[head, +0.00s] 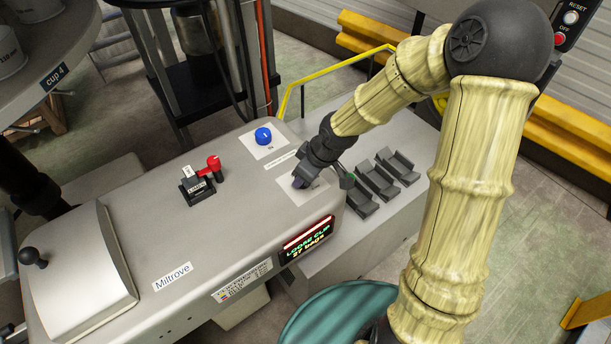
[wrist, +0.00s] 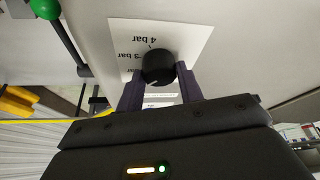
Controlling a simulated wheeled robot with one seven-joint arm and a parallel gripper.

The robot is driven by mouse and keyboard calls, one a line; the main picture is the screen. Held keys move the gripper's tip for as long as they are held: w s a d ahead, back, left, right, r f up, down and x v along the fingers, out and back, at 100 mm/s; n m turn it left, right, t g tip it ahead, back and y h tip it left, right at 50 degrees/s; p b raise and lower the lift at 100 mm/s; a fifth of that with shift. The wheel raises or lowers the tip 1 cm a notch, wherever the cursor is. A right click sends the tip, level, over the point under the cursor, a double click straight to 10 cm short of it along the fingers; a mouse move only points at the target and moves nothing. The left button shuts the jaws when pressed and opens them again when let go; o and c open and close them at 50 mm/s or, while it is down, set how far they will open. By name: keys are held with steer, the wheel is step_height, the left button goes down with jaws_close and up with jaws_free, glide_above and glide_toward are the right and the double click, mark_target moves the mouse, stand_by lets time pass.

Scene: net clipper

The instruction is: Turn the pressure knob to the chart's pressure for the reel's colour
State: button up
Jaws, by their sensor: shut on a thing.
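The black pressure knob (wrist: 158,66) sits on a white plate (wrist: 190,38) with "3 bar" and "4 bar" marks that appear upside down in the wrist view; a further bar label is partly hidden. My gripper (wrist: 160,80) is shut on the knob, one finger on each side. Which mark the knob points to is not clear. A small chart label (head: 243,280) with coloured patches is on the machine's front edge, too small to read. I cannot identify the reel.
A blue knob (head: 263,136) is on another plate behind. A red-handled lever (head: 213,163) stands to the left. A lit display (head: 308,240) reads "LOOSE CLIP 27 bags". Dark grey cradles (head: 376,180) lie right of my gripper. A green-tipped lever (wrist: 45,8) is close by.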

steer(key=shift+m, duration=0.3)
steer(key=shift+r, duration=0.1)
steer(key=o, duration=1)
steer(key=p+v, duration=0.7)
steer(key=v, duration=1)
steer(key=shift+a+r, duration=0.15)
